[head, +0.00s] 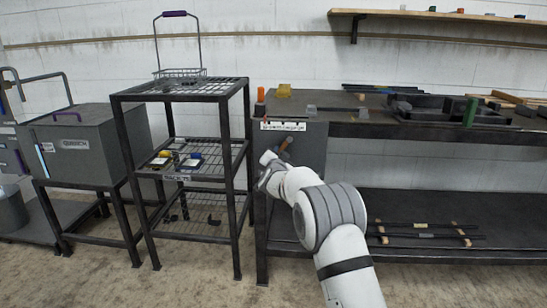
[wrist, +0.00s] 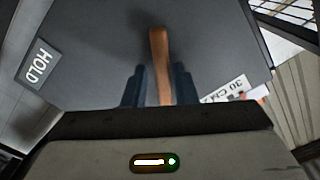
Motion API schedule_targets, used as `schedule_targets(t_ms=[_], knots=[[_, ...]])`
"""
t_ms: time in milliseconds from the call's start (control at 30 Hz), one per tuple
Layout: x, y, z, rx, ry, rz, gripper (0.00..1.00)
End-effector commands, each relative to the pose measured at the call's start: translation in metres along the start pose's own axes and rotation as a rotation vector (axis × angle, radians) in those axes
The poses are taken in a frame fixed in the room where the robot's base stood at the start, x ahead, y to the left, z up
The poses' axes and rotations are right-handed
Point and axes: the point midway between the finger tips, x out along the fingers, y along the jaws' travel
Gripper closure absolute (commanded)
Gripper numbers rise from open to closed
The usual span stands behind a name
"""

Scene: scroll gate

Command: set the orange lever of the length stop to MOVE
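The orange lever (head: 286,144) is on the front of the grey panel at the left end of the bench in the head view. In the wrist view the lever (wrist: 160,62) runs up the picture between the two dark fingers of my gripper (wrist: 160,88). The fingers stand on either side of it, with a narrow gap showing, so my gripper looks open around it. A HOLD label (wrist: 39,64) is on the panel to the left in the wrist view. No MOVE label is readable. In the head view my gripper (head: 272,162) is at the panel, partly hidden by my wrist.
A label strip (head: 283,126) is along the panel's top edge, and a label reading 30 CM (wrist: 226,91) shows in the wrist view. An orange cylinder (head: 261,95) and a yellow block (head: 284,91) are on the bench above. A wire-shelf rack (head: 183,95) stands close left.

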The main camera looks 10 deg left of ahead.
Motion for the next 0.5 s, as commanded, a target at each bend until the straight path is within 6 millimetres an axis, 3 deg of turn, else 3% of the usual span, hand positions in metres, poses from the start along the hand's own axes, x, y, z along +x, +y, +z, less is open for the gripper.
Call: schedule_targets(t_ms=[133, 500], knots=[[-0.002, -0.003, 0.006, -0.003, -0.009, -0.003, 0.64], [-0.012, -0.006, 0.009, -0.005, -0.016, -0.006, 0.64]])
